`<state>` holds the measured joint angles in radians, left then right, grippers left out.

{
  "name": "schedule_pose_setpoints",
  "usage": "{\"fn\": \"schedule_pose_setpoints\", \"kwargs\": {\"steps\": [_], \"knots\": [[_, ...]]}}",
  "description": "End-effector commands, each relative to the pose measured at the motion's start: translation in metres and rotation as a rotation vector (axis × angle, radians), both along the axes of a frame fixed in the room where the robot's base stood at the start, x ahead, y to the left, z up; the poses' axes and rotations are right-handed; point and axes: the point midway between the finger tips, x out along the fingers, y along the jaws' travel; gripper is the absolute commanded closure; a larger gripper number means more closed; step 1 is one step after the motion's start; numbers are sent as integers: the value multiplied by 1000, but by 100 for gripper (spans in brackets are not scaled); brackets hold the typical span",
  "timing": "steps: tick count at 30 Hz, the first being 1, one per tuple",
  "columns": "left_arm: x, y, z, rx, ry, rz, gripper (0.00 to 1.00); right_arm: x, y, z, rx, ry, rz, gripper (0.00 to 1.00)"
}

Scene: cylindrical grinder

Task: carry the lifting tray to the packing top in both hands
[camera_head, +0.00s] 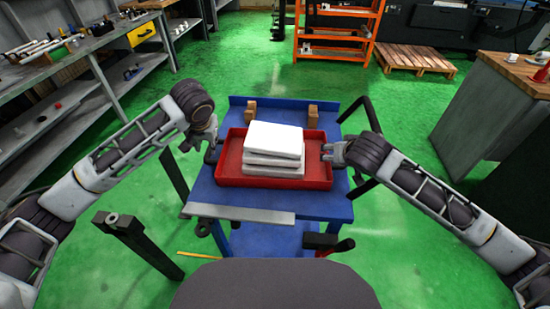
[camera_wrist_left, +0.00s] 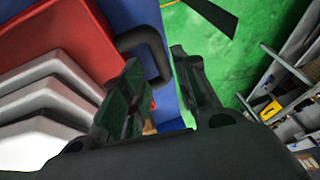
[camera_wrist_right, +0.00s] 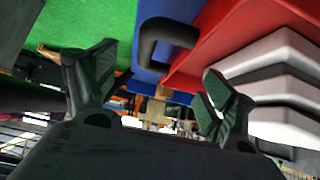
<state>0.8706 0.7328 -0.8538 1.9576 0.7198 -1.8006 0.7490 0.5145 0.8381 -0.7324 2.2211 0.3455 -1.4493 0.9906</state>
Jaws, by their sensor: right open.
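The lifting tray (camera_head: 231,166) is red and shallow, holds a stack of white slabs (camera_head: 273,141), and rests on a blue cart (camera_head: 325,207). My left gripper (camera_head: 213,150) is at the tray's left side. In the left wrist view its fingers (camera_wrist_left: 155,60) stand apart, with the black loop handle (camera_wrist_left: 157,62) close to them, partly behind one finger. My right gripper (camera_head: 327,152) is at the tray's right side. In the right wrist view its fingers (camera_wrist_right: 160,62) are wide apart, with the other black handle (camera_wrist_right: 150,45) showing between them. Neither gripper visibly clasps a handle.
Two small wooden blocks (camera_head: 313,110) stand at the cart's back. A wooden-topped cabinet (camera_head: 492,105) stands right, a grey shelf bench (camera_head: 75,75) left. An orange rack (camera_head: 338,35) and a pallet (camera_head: 415,58) stand behind. Green floor (camera_head: 250,60) is clear behind the cart.

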Motion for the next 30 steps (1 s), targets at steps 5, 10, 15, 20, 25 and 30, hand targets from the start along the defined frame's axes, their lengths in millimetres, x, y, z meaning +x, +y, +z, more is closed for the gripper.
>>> {"fn": "schedule_pose_setpoints", "kwargs": {"steps": [5,10,15,20,25,30], "knots": [[8,4,-19,1,2,1,70,14,-1,-15,0,2,0,16],[15,7,-36,1,1,1,70,27,-1,-28,0,1,0,16],[21,9,-50,1,2,2,70,39,-2,-40,0,1,0,16],[25,10,-60,0,1,0,70,46,-2,-46,1,0,1,16],[27,11,-64,1,1,1,70,50,-2,-50,0,0,1,16],[27,12,-64,0,0,0,70,50,-2,-50,-1,0,1,16]]}}
